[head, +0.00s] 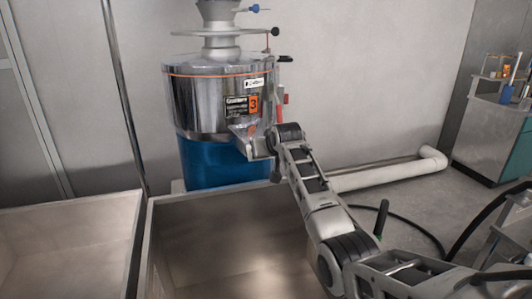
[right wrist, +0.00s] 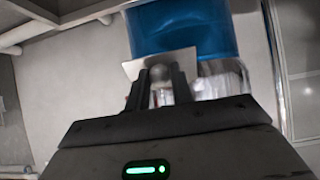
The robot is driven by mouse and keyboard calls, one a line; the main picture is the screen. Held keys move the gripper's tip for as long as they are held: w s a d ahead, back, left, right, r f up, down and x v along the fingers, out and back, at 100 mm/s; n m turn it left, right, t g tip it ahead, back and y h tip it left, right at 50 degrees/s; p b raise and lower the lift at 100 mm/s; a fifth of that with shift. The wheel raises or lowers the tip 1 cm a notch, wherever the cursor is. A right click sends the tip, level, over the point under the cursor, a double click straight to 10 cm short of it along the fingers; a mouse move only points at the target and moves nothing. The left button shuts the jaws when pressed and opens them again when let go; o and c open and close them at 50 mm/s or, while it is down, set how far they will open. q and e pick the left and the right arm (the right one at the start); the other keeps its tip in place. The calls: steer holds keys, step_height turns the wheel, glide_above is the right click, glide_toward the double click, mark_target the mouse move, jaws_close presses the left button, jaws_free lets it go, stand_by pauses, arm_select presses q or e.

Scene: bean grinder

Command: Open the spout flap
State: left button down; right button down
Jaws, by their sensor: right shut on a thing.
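The grinder (head: 212,100) is a shiny steel drum with an orange stripe and a blue base (head: 210,165). Its metal spout (head: 246,138) sticks out low on the right front of the drum. My right gripper (head: 268,143) is at the spout, and its wrist hides part of it. In the right wrist view my right gripper (right wrist: 160,80) is shut on a small round grey knob (right wrist: 160,72) in front of a pale metal plate, which looks like the spout flap (right wrist: 185,60). I cannot tell how far the flap is open. My left gripper is not in view.
Two open metal bins (head: 150,215) stand in front of the grinder. A thick pale pipe (head: 390,172) runs along the floor to the right. A black cable (head: 415,232) lies on the floor, and a steel cabinet (head: 490,130) stands at far right.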

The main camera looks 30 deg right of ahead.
steer(key=c, duration=1.2)
jaws_free()
steer(key=shift+s, duration=0.1)
steer(key=b+v, duration=0.1)
steer(key=v, duration=1.4)
steer(key=shift+s+r+b, duration=0.2)
steer(key=shift+s+b, duration=0.1)
steer(key=shift+s, duration=0.05)
